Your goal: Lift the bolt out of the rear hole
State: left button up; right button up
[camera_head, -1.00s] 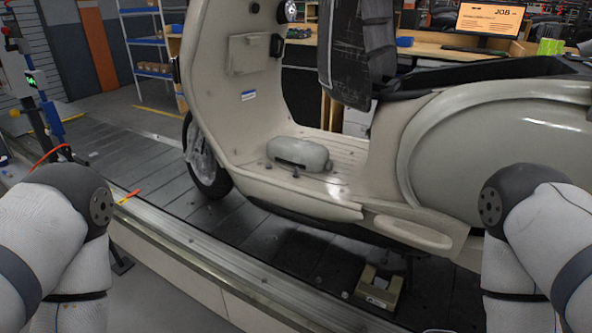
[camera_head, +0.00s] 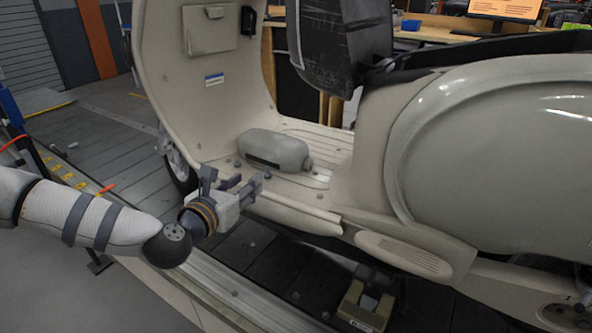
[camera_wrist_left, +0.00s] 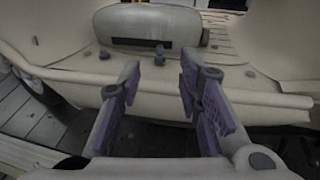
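A grey-beige scooter (camera_head: 215,90) stands on the conveyor. A small upright bolt (camera_wrist_left: 160,55) stands on the footboard in the left wrist view, ahead of and between my finger tips, not touching them. A flatter bolt head or plug (camera_wrist_left: 104,53) sits to its left and another (camera_wrist_left: 250,73) to its right. I cannot tell for sure which marks the rear hole. My left gripper (camera_head: 246,184) is at the near edge of the footboard. Its purple-grey fingers (camera_wrist_left: 157,76) are spread and empty. My right gripper is out of view.
A rounded beige casing (camera_head: 275,150) lies on the footboard just behind the bolts. The seat (camera_head: 470,58) and rear body (camera_head: 500,150) rise at the right. A beige block (camera_head: 365,308) sits on the slat conveyor (camera_head: 265,262) below.

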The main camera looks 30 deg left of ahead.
aim_at(267, 167)
pick_arm(q)
jog(key=x, duration=0.9)
jog(key=shift+w+f, duration=0.2)
grip_shut()
